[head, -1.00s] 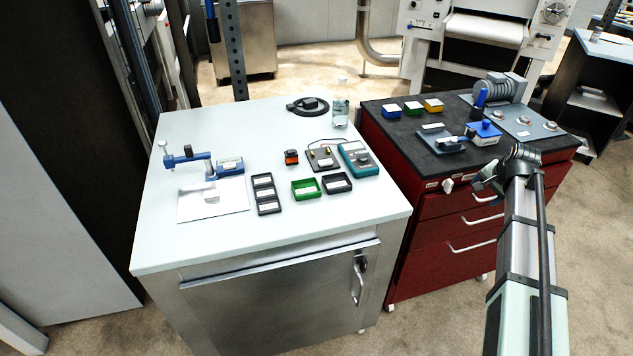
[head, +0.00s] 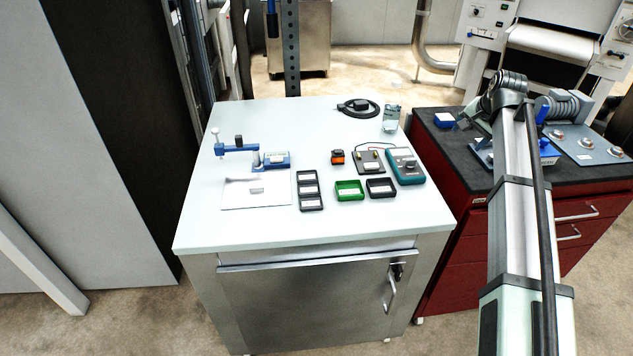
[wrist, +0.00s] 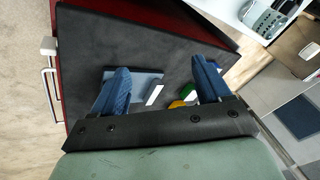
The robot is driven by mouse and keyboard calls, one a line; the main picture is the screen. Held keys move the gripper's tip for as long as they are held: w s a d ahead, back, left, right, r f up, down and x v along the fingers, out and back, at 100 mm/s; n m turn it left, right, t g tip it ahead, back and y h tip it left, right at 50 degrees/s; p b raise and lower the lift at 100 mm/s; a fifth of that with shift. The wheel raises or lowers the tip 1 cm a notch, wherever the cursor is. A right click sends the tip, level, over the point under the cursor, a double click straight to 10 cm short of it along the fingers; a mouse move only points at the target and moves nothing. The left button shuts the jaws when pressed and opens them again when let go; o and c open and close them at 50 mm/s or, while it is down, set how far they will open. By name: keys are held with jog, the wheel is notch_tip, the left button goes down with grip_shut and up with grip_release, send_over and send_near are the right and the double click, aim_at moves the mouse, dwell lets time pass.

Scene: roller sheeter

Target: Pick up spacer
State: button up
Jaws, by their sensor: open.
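A small light grey block (head: 257,190), which may be the spacer, lies on a white sheet (head: 235,204) at the left of the white-topped cabinet; I cannot be sure it is the spacer. My gripper (wrist: 162,78) is open, with two blue ribbed fingers apart and nothing held between them. It is over the dark top of the red drawer cabinet, far to the right of the grey block. In the head view my arm hides most of the gripper. The wrist view does not show the block.
The white top (head: 215,232) also holds a blue-and-grey gauge stand (head: 252,152), a black three-part tray (head: 309,190), a green tray (head: 349,190), a black tray (head: 381,188), a teal meter (head: 405,166) and a bottle (head: 391,118). Its front strip is clear.

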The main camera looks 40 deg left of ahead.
jog(key=s+a+n+g, duration=0.1)
jog(key=s+a+n, duration=0.35)
jog(key=a, duration=0.85)
jog(key=n+g+h, duration=0.3)
jog(key=n, duration=0.4)
send_over(256, 183)
jog(key=f, duration=0.2)
notch_tip(256, 183, down, 13)
jog(key=shift+d+r, duration=0.1)
jog(key=shift+c, duration=0.2)
